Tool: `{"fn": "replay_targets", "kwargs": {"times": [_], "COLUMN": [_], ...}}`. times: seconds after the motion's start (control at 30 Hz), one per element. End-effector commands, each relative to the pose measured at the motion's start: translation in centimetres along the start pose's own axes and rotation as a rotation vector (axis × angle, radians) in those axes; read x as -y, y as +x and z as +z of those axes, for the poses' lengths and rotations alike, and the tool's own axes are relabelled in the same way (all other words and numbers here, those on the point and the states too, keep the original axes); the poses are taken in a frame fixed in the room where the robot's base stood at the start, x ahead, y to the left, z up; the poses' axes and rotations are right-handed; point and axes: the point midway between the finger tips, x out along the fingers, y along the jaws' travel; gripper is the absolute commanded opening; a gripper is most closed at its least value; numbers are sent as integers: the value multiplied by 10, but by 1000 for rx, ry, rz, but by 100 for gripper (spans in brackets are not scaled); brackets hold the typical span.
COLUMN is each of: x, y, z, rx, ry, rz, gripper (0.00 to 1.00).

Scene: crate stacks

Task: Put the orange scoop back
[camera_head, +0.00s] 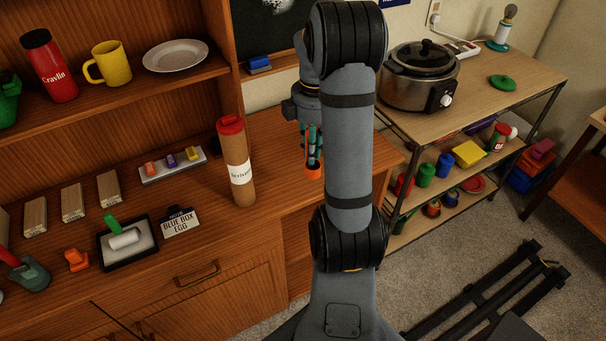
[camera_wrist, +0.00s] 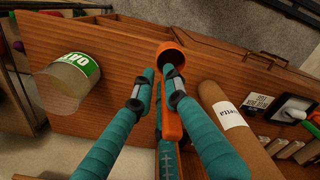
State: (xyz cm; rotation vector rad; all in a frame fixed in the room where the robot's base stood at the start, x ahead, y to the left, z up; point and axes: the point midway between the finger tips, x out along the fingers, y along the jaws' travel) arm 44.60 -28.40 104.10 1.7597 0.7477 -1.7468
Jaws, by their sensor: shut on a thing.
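My gripper (camera_wrist: 160,88) is shut on the orange scoop (camera_wrist: 171,122), whose handle runs between the teal fingers. The scoop's round cup (camera_wrist: 170,53) sticks out past the fingertips. In the head view my gripper (camera_head: 314,150) points down over the right part of the wooden counter, with the orange scoop (camera_head: 313,172) at its tip. A clear jar with a green and white label (camera_wrist: 70,80) stands on the counter left of the fingers in the wrist view, apart from the scoop. My arm hides the jar in the head view.
A cardboard tube with a red cap (camera_head: 237,170) stands close to my gripper. A sign (camera_head: 180,222), a black-framed tray (camera_head: 128,243) and several wooden blocks are further left. A slow cooker (camera_head: 420,75) stands on the right-hand table (camera_head: 490,85). Open counter lies around the jar.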

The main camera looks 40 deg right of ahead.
Motion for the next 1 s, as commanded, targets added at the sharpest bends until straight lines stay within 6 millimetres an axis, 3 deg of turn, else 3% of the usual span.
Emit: {"fn": "replay_targets", "kwargs": {"times": [0.17,0.5,0.7,0.87,1.0], "x": [-12,-76,-105,-113,-112], "y": [10,50,70,77,94], "z": [13,-15,-28,-32,-31], "rx": [-1,-1,-1,-1,-1], "ry": [-44,-49,-47,-47,-47], "rz": [-2,-4,-1,0,-6], "gripper": [0,0,0,0,0]}}
